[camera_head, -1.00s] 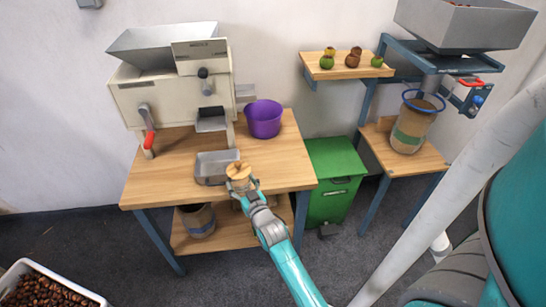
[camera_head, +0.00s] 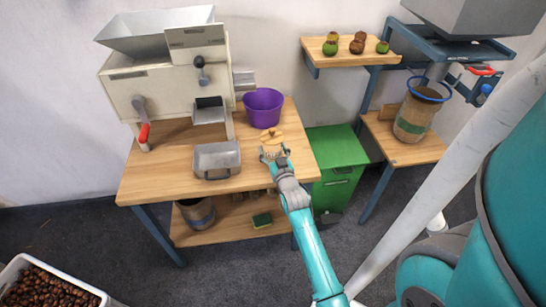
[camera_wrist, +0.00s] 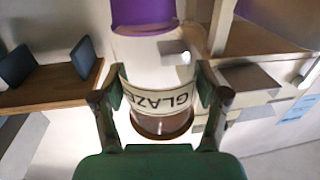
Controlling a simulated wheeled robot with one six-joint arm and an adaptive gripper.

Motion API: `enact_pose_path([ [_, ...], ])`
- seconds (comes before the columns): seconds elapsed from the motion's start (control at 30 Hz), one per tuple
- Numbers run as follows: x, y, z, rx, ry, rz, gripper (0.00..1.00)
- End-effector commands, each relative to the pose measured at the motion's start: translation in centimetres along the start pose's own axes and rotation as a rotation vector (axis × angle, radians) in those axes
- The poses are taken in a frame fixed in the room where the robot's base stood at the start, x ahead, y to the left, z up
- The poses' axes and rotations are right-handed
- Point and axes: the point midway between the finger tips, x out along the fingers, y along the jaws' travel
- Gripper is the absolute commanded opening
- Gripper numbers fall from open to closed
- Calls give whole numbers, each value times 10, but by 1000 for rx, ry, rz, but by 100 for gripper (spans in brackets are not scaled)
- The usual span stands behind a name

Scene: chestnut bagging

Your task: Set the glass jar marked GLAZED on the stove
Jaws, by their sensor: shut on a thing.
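My gripper (camera_head: 274,154) is shut on a clear glass jar (camera_wrist: 160,95) at the right part of the wooden workbench. In the wrist view its fingers (camera_wrist: 157,82) stand on both sides of the jar, across a cream label. The label reads upside down, with GLAZE visible and the rest cut off by a finger. A tan lid-like disc with a small knob (camera_head: 268,137) shows just beyond my gripper in the head view. The jar's glass is hard to make out there, and I cannot tell if its base touches the bench. No stove is recognizable in view.
A purple bucket (camera_head: 263,107) stands close behind the jar. A metal tray (camera_head: 217,160) lies to the left, below a cream machine (camera_head: 160,88). A green bin (camera_head: 338,165) is right of the bench (camera_head: 160,175). A small shelf (camera_head: 342,57) holds several chestnut-like items.

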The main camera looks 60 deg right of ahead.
Motion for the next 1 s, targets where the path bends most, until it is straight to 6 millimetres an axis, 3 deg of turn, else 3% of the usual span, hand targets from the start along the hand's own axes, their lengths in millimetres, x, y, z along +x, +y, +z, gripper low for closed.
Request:
enact_pose_path([
  [0.3,0,0,35,-1,-1,0,28],
  [0.7,0,0,40,-1,0,-1,28],
  [0.73,0,0,41,-1,-2,-1,81],
  [0.8,0,0,41,-1,-1,-1,98],
  [1.0,0,0,40,0,-1,-1,98],
])
